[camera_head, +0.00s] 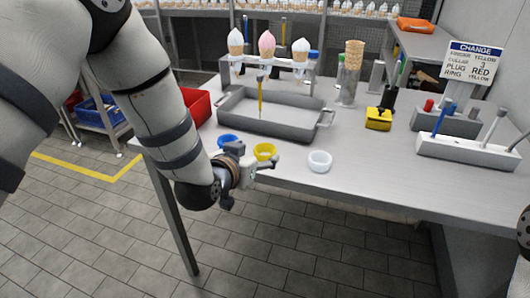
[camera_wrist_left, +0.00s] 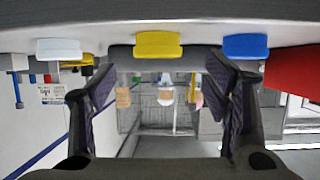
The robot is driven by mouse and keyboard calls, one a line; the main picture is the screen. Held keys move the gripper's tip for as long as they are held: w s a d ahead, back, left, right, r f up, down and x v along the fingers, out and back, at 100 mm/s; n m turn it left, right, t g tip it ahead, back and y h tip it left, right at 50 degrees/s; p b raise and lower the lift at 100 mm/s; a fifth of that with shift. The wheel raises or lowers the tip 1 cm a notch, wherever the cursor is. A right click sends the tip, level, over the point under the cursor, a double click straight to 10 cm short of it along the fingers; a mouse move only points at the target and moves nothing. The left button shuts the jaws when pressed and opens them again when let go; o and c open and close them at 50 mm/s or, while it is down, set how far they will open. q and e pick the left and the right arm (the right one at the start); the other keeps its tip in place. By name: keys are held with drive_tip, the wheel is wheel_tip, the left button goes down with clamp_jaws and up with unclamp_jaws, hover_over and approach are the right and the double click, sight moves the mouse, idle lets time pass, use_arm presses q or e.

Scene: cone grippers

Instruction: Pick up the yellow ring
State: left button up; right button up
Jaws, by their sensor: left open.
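The yellow ring (camera_head: 265,150) lies near the front edge of the grey table, between a blue ring (camera_head: 229,140) and a white ring (camera_head: 320,160). My left gripper (camera_head: 257,158) is open and empty at the table's front edge, just in front of the yellow ring. In the left wrist view, which is upside down, the yellow ring (camera_wrist_left: 158,45) sits centred between the spread fingers and beyond them. The blue ring (camera_wrist_left: 246,46) and the white ring (camera_wrist_left: 59,50) are at either side. My right gripper is not in view.
A grey tray (camera_head: 258,128) stands behind the rings, with an ice-cream cone rack behind it. A red bin (camera_head: 197,106) is at the left. A yellow block (camera_head: 378,120), a white holder (camera_head: 466,152) and a sign (camera_head: 471,63) are at the right. The table's front right is clear.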

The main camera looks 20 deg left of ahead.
sight(268, 146)
use_arm(q)
drive_tip(key=x, duration=0.5)
drive_tip(key=shift+w+d+b, duration=0.1)
drive_tip(key=shift+d+b, duration=0.1)
drive_tip(key=shift+b, duration=0.2)
drive_tip(key=shift+r, duration=0.15)
drive_tip(key=c, duration=0.9)
drive_tip(key=shift+c, duration=0.2)
